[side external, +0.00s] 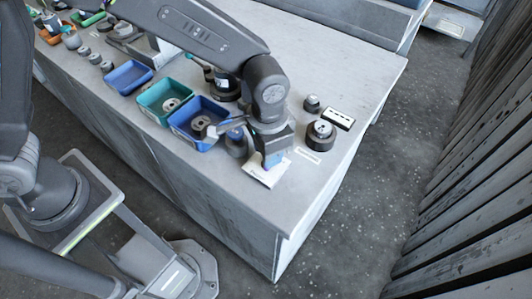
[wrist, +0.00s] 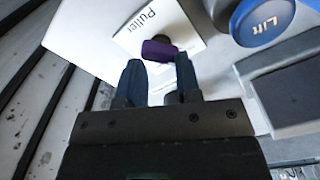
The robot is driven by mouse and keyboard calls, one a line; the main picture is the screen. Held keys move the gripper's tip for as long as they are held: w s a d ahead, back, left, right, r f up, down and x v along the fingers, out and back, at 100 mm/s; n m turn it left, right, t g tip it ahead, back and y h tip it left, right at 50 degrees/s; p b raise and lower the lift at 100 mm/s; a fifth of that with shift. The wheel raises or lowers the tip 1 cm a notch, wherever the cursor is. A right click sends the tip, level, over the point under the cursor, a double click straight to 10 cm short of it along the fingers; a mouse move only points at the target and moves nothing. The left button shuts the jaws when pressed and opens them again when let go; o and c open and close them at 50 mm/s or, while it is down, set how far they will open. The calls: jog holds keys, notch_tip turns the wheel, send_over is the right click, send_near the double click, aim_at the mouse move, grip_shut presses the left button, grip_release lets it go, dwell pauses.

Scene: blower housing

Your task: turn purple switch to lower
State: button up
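The purple switch (wrist: 157,50) shows in the wrist view as a short purple lever with a dark end, on a white plate (wrist: 165,18) printed "Puller". My gripper (wrist: 158,60) is open, with a gap between its two dark blue fingers. The switch lies across just beyond the gap, close to the right fingertip; I cannot tell if they touch. In the side external view my gripper (side external: 272,162) points down over the white plate (side external: 258,182) near the bench's front edge, and the switch is mostly hidden there.
A blue round button marked "Lift" (wrist: 262,20) stands right of the plate in the wrist view. Blue (side external: 188,132) and teal (side external: 150,108) bins sit left of my gripper. A dark round knob (side external: 321,135) stands to the right.

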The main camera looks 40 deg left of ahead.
jog(key=n, duration=0.3)
jog(key=f+n, duration=0.1)
jog(key=n, duration=0.2)
jog(key=shift+s+a+f, duration=0.15)
jog(key=shift+a+f, duration=0.05)
jog(key=n, duration=0.6)
jog(key=shift+f+n, duration=0.25)
jog(key=shift+n, duration=0.15)
jog(key=shift+f, duration=0.35)
jog(key=shift+d, duration=0.1)
jog(key=shift+c, duration=0.2)
jog(key=c, duration=0.6)
jog(key=m, duration=0.4)
jog(key=shift+r+m, duration=0.1)
jog(key=shift+m, duration=0.3)
